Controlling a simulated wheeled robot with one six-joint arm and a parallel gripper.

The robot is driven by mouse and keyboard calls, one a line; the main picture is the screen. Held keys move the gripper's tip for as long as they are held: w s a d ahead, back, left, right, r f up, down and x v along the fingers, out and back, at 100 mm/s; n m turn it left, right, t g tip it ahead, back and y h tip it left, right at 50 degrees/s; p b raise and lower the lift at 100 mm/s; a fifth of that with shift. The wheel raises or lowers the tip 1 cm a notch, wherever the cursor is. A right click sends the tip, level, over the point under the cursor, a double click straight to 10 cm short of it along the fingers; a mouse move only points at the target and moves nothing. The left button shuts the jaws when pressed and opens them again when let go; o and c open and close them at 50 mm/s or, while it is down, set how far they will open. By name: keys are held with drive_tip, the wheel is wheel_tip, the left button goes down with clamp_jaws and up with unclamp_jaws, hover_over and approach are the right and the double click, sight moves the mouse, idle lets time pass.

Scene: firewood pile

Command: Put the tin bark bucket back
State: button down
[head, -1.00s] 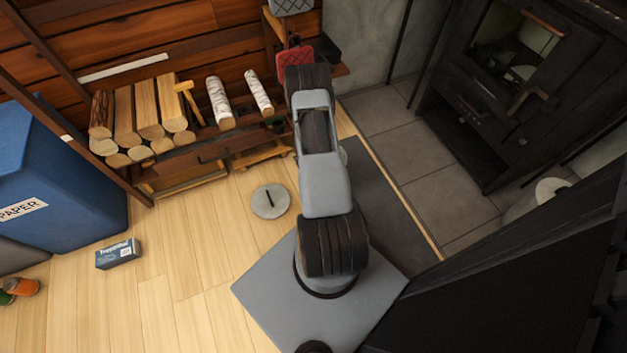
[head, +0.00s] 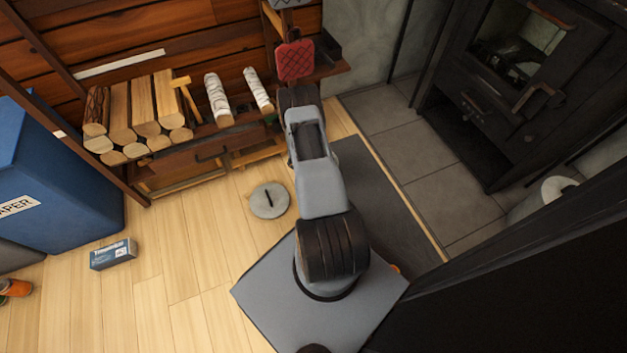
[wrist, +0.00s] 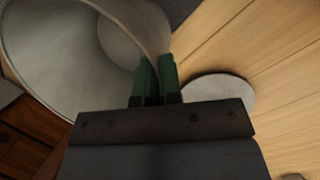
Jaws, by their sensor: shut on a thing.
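The tin bark bucket (wrist: 62,45) fills the upper left of the wrist view, its grey metal mouth open towards the camera. My gripper (wrist: 156,68) has green fingers shut on the bucket's rim at its right side. In the head view my arm hides both the bucket and the gripper. A round grey disc with a dark handle, like a lid (head: 269,200), lies on the wooden floor left of my arm; a pale disc (wrist: 218,92) shows just right of the fingers in the wrist view.
A rack holds split logs (head: 145,110), a mallet (head: 186,97) and birch logs (head: 218,98). A blue paper bin (head: 60,190) and a small box (head: 113,253) are at left. The black stove (head: 500,110) stands right, beyond a dark mat (head: 385,210). The left floor is mostly clear.

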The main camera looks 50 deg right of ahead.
drive_tip(key=shift+f, duration=0.1)
drive_tip(key=c, duration=1.3)
unclamp_jaws()
